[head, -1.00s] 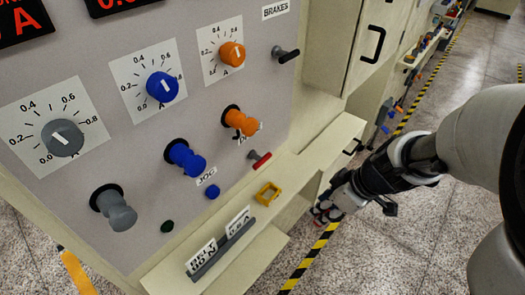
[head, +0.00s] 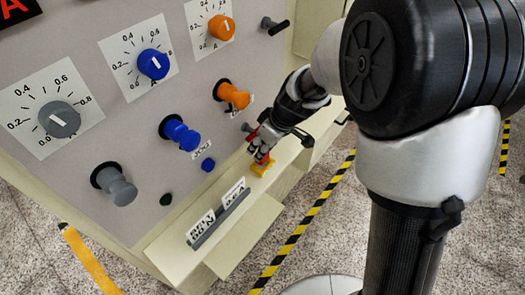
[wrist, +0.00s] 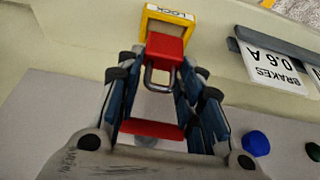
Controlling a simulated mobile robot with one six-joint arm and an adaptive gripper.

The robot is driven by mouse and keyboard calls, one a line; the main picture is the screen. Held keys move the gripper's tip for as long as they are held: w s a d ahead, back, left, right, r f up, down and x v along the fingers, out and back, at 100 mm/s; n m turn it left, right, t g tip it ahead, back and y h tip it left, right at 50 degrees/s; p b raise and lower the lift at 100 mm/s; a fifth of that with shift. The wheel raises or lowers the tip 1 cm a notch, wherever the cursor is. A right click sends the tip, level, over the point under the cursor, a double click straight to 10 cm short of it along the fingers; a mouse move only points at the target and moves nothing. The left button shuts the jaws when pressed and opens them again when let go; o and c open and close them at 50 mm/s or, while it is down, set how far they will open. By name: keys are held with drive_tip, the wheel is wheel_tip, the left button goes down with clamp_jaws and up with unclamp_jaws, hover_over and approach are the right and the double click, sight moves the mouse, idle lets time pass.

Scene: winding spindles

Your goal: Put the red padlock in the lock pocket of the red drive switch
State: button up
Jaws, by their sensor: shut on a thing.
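The lock pocket is a yellow frame marked LOCK (wrist: 167,19), also on the ledge below the panel in the head view (head: 264,169). My gripper (wrist: 163,68) is shut on the red padlock (wrist: 165,46), with the grey shackle toward my palm and the red body toward the pocket. In the head view my gripper (head: 263,153) is right over the pocket. The padlock body overlaps the pocket's near edge in the wrist view; I cannot tell if it is inside. A red bar (wrist: 150,129), seemingly the drive switch handle, shows between my fingers.
A grey rack with BRAKES cards (wrist: 275,70) stands beside the pocket; the head view shows it on the ledge (head: 222,220). A blue button (head: 208,164), blue knob (head: 181,132) and orange knob (head: 232,95) stick out of the panel nearby.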

drive_tip(key=shift+f+b, duration=0.6)
drive_tip(key=shift+f, duration=1.1)
drive_tip(key=shift+f, duration=0.2)
drive_tip(key=o, duration=1.1)
drive_tip(key=shift+r, duration=0.1)
